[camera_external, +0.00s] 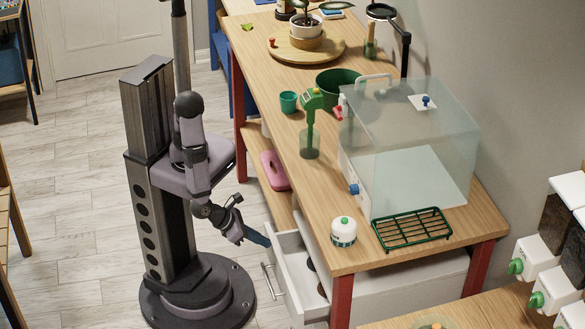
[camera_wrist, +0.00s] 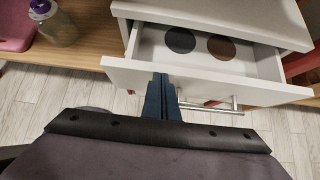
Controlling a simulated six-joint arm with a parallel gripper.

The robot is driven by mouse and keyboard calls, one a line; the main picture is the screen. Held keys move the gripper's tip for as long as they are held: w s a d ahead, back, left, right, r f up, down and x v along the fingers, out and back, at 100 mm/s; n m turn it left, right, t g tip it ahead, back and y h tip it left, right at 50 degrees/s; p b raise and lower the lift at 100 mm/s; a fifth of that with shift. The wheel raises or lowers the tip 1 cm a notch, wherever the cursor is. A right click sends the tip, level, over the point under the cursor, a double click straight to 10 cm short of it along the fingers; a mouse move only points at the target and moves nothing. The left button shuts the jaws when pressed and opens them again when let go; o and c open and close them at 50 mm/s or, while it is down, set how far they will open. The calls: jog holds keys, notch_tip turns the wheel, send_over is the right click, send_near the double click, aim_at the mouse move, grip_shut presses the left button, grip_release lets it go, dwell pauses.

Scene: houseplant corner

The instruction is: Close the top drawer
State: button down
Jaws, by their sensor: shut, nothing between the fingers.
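The white top drawer (camera_external: 291,290) is pulled out from the cabinet under the wooden table in the external view. In the wrist view, the open drawer (camera_wrist: 160,72) shows its front panel, a metal bar handle (camera_wrist: 212,106) and two round discs inside, one dark (camera_wrist: 180,40) and one brown (camera_wrist: 222,47). My gripper (camera_external: 262,240) is shut and empty, near the left part of the drawer front. In the wrist view, my gripper's blue fingers (camera_wrist: 160,98) overlap the front panel left of the handle. Whether they touch it I cannot tell.
The table (camera_external: 350,258) above holds a white canister (camera_external: 343,232), a green rack (camera_external: 412,229) and a clear box (camera_external: 412,150). A pink object (camera_external: 275,170) lies on the lower shelf. Floor in front of the drawer is clear.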

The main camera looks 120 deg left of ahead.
aim_at(276, 241)
jog(key=w+a, duration=0.4)
jog(key=shift+w+a+b, duration=0.1)
jog(key=shift+b, duration=0.2)
dwell(0.3)
jog(key=shift+s+d, duration=0.45)
jog(key=shift+d, duration=0.05)
jog(key=shift+s+d+r+p, duration=0.1)
jog(key=shift+s+d+p, duration=0.3)
jog(key=shift+s+d, duration=0.45)
jog(key=p+v, duration=0.2)
jog(key=v, duration=0.8)
jog(key=shift+p, duration=0.3)
